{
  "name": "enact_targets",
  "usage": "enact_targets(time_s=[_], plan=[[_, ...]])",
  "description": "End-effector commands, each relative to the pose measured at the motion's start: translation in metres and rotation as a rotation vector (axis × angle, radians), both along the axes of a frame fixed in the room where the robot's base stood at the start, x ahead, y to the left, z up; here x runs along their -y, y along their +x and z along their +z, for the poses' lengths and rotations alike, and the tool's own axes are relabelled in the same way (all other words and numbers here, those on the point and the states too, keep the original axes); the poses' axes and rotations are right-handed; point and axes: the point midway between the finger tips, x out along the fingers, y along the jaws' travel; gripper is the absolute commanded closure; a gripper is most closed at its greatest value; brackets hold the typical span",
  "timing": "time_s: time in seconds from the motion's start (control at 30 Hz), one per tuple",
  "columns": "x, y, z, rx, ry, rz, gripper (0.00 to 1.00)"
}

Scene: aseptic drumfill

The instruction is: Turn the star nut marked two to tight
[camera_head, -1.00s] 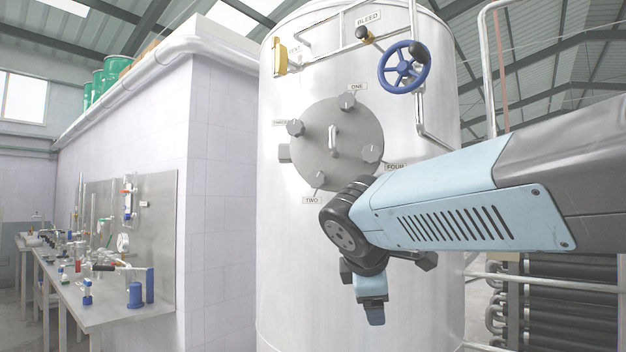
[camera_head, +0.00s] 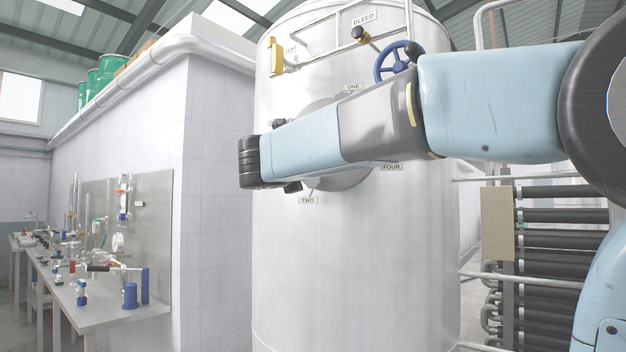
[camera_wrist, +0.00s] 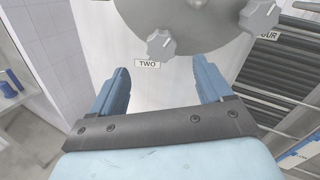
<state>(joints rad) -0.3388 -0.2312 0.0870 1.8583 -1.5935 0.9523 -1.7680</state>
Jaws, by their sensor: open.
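In the wrist view, the grey star nut above the label TWO (camera_wrist: 147,64) is the lobed knob (camera_wrist: 160,44) at the lower edge of the round hatch cover (camera_wrist: 205,28). My gripper (camera_wrist: 162,82) is open and empty, its two blue fingers spread apart below that nut. The nut is not between the fingers. In the head view, my arm covers most of the hatch cover (camera_head: 345,181) and hides the nut. The TWO label (camera_head: 308,200) shows just below the arm. My gripper's fingers do not show in the head view.
Another star nut (camera_wrist: 259,15) sits by the FOUR label (camera_wrist: 268,36). A bench with glassware (camera_head: 100,318) stands at left. Dark pipes (camera_head: 560,240) stand at right.

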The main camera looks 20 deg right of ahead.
Motion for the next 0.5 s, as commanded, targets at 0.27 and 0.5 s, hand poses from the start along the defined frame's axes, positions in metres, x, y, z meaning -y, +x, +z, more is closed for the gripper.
enact_targets(time_s=[0.27,0.5], plan=[[0.025,0.044,-0.001,-0.002,0.002,-0.001,0.21],[0.044,0.076,-0.001,-0.002,0.002,0.001,0.21]])
